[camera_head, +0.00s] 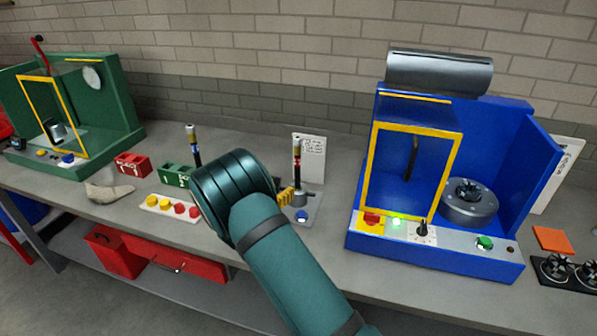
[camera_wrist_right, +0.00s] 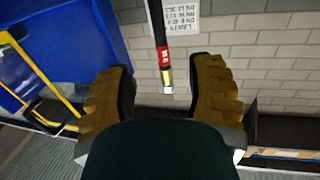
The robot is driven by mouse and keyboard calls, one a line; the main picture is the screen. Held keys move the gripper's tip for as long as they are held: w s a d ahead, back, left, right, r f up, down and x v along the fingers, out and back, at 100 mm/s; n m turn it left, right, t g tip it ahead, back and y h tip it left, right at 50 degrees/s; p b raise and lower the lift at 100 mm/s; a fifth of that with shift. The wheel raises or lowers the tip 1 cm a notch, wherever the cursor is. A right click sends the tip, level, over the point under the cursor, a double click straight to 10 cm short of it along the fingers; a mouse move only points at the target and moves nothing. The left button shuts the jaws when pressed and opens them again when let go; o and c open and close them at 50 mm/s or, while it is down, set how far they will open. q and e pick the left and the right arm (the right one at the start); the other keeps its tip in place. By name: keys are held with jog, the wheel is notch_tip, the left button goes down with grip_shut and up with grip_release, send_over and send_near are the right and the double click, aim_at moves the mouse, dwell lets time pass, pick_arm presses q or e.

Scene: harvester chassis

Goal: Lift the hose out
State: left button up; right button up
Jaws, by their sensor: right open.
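A black hose with a red band and a brass-coloured end (camera_head: 297,160) stands upright in a small grey stand (camera_head: 301,212) on the bench. In the right wrist view the hose (camera_wrist_right: 165,55) shows between the two tan finger pads, with gaps on both sides. My right gripper (camera_wrist_right: 162,75) is open around the hose line and not touching it there. In the head view my right wrist hides most of the gripper; only yellowish finger parts (camera_head: 286,197) show beside the stand. A second upright hose with a blue band (camera_head: 194,147) stands to the left. My left gripper is not in view.
A blue machine with a yellow-framed door (camera_head: 490,262) stands to the right, a green machine (camera_head: 112,105) at far left. A white card (camera_head: 312,158) stands behind the hose. Red and green boxes (camera_head: 132,164) and a button strip (camera_head: 168,208) lie left of my arm.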

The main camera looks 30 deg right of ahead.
aim_at(296, 169)
jog(key=x, duration=0.6)
jog(key=shift+r+x, duration=0.2)
jog(key=shift+x, duration=1.1)
jog(key=shift+r+x, duration=0.15)
jog(key=shift+x, duration=1.1)
jog(key=shift+c, duration=0.4)
grip_shut()
